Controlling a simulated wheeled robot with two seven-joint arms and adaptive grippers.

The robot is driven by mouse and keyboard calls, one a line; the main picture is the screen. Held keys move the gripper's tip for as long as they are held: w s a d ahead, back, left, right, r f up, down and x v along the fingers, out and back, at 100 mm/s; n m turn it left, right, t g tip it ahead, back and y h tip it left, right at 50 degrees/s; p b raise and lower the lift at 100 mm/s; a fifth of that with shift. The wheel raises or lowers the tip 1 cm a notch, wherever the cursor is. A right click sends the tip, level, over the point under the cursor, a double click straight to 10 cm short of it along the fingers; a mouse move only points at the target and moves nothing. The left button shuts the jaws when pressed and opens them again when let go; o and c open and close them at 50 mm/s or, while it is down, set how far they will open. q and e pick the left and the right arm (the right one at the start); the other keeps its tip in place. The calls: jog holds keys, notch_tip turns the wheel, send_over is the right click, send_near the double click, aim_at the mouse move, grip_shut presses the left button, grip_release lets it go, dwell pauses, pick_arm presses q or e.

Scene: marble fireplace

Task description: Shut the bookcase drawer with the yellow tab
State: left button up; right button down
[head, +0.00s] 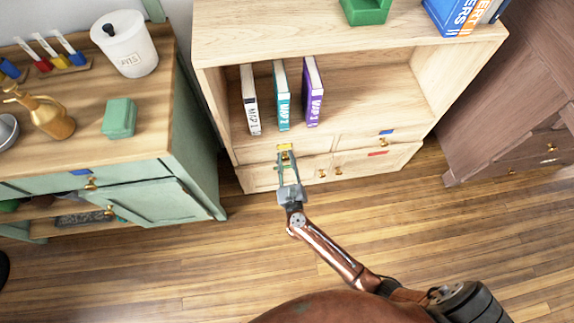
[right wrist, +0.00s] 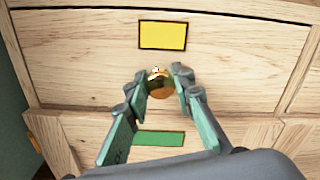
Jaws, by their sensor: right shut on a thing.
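The bookcase drawer (head: 256,154) with the yellow tab is the upper left one, under the open shelf. Its front (right wrist: 80,60) fills much of the right wrist view. The yellow tab (right wrist: 163,35) sits above a round brass knob (right wrist: 160,82). My right gripper (head: 286,157) is at this drawer, with its fingertips (right wrist: 158,80) closed on either side of the knob. The drawer front looks nearly level with the frame; I cannot tell whether a small gap is left. The fingers hide part of the front. My left gripper is not in view.
A green tab (right wrist: 160,138) marks the panel below. A blue tab (head: 387,132) and a red tab (head: 377,153) mark the fronts to the right. A green cabinet (head: 150,203) stands left and a dark wooden one (head: 500,110) right. The floor (head: 200,270) in front is clear.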

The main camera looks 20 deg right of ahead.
jog(key=shift+w+r, duration=0.15)
jog(key=shift+w, duration=0.05)
jog(key=c, duration=1.6)
grip_release()
jog(key=shift+w+d, duration=0.1)
jog(key=shift+s, duration=0.2)
jog(key=v, duration=1.1)
jog(key=shift+s, duration=0.35)
